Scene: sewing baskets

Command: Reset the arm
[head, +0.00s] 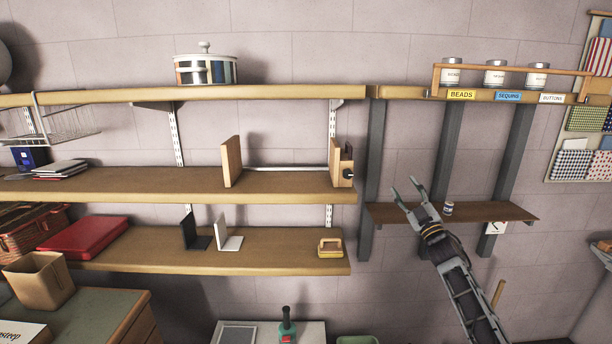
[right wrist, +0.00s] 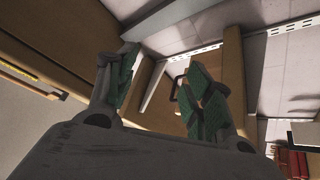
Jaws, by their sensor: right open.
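My right gripper (head: 408,192) is raised in front of the shelves, with its fingers spread and nothing between them. In the head view its arm comes up from the lower right, in front of the left part of a small brown shelf (head: 482,211). The right wrist view shows its two green-padded fingers (right wrist: 165,90) apart, with shelf undersides and wall behind them. My left gripper is not in the head view.
A small jar (head: 448,208) is close beside my right gripper. Labelled jars (head: 495,74) stand on the upper right shelf. Wooden bookends (head: 232,162) stand on the middle left shelf (head: 120,197). A green bottle (head: 287,328) stands below.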

